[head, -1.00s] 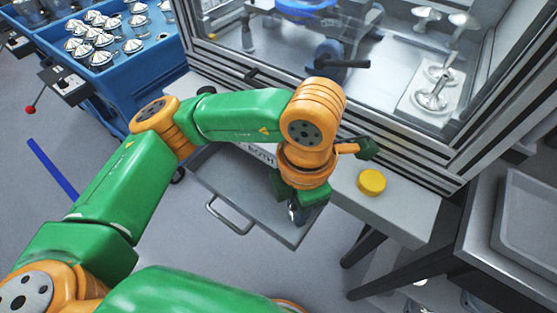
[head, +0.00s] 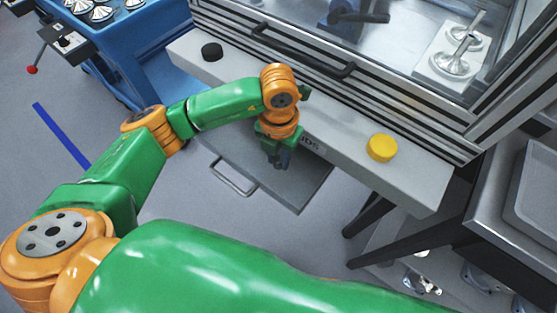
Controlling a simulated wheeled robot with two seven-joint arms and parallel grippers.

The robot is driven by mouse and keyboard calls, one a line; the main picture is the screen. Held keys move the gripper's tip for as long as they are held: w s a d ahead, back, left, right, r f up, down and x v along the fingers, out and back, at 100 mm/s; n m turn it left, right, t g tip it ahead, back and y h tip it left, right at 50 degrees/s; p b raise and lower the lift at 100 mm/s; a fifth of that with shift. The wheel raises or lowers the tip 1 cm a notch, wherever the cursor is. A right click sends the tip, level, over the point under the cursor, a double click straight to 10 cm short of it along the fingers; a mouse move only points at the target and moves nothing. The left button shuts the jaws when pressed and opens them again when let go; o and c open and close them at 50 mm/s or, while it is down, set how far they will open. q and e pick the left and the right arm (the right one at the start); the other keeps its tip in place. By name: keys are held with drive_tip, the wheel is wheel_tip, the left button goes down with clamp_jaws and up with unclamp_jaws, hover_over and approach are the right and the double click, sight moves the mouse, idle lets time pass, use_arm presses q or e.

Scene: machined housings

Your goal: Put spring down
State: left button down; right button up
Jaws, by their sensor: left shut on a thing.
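My left gripper (head: 281,163) points down over the open grey drawer (head: 300,192) below the machine's front ledge. It is shut on the spring, but the spring is too small and too covered by the fingers to make out. I cannot tell whether the spring touches the drawer floor. The drawer looks empty around the gripper. My right gripper is not in the head view.
The grey ledge (head: 340,145) with a yellow button (head: 381,148) and a black button (head: 212,51) runs behind the drawer. A drawer handle (head: 232,180) sticks out in front. A blue cart (head: 105,45) holds metal parts at back left. A grey tray (head: 535,190) stands right.

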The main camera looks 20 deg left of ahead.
sight(278, 165)
use_arm(q)
wheel_tip(278, 165, down, 3)
drive_tip(key=shift+a+r+p, duration=0.1)
drive_tip(key=shift+p, duration=0.3)
drive_tip(key=shift+f+b, duration=0.3)
drive_tip(key=shift+f, duration=0.1)
drive_tip(key=c, duration=0.7)
unclamp_jaws()
drive_tip(key=shift+r, duration=0.1)
drive_tip(key=shift+o, duration=0.2)
drive_tip(key=shift+r+p, duration=0.3)
drive_tip(key=shift+r, duration=0.05)
wheel_tip(278, 165, up, 12)
drive_tip(key=shift+f, duration=0.15)
